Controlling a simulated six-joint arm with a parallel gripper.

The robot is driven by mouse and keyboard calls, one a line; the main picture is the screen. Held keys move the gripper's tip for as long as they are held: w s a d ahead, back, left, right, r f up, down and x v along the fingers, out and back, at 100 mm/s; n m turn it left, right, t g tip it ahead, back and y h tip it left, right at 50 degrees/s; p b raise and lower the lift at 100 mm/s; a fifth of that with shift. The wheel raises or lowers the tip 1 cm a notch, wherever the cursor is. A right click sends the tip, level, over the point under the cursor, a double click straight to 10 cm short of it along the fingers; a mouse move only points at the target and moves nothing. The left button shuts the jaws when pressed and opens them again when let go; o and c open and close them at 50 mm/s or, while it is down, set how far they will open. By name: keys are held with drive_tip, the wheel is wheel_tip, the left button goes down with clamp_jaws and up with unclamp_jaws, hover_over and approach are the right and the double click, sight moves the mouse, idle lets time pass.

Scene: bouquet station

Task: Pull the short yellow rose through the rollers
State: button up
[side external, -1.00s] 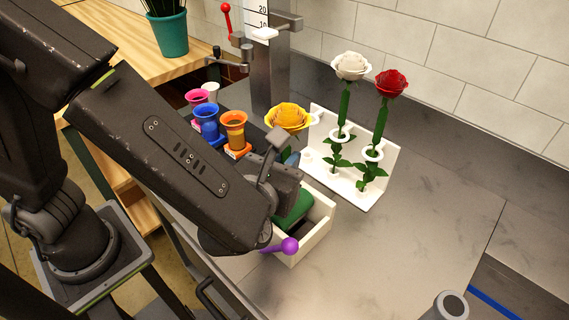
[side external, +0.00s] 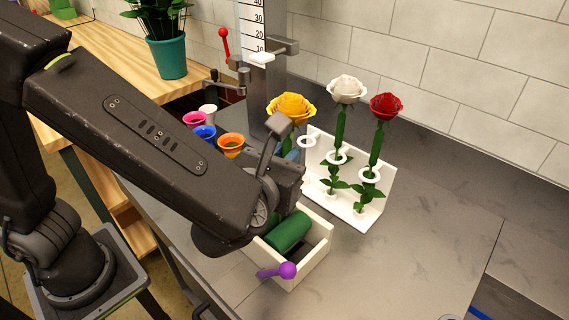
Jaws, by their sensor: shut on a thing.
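The yellow rose (side external: 292,108) stands upright, its bloom just above my gripper (side external: 284,152). My gripper is shut on the yellow rose; its fingertips and the rose's stem are mostly hidden behind my wrist. The rollers sit in a white box (side external: 315,252) just below and in front of my gripper. One green roller (side external: 290,232) shows at its top, and a purple knob (side external: 287,270) sticks out on the near side. I cannot see whether the stem is between the rollers.
A white rack (side external: 380,195) holds a white rose (side external: 347,89) and a red rose (side external: 386,106); its left ring (side external: 307,141) is empty. The counter at right is clear.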

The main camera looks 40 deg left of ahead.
sight(294, 95)
drive_tip(key=shift+w+r, duration=0.2)
drive_tip(key=shift+r, duration=1.25)
drive_tip(key=shift+w+r, duration=0.25)
drive_tip(key=shift+r, duration=1.2)
drive_tip(key=shift+w+r, duration=0.2)
drive_tip(key=shift+r, duration=1.25)
drive_tip(key=r, duration=0.3)
drive_tip(key=shift+w+r, duration=0.2)
drive_tip(key=shift+w, duration=0.1)
drive_tip(key=shift+s+f, duration=0.45)
drive_tip(key=shift+f, duration=2.6)
drive_tip(key=shift+s+f, duration=0.5)
drive_tip(key=shift+f, duration=2.6)
drive_tip(key=shift+s+f, duration=0.45)
drive_tip(key=shift+f, duration=2.6)
drive_tip(key=shift+a, duration=0.1)
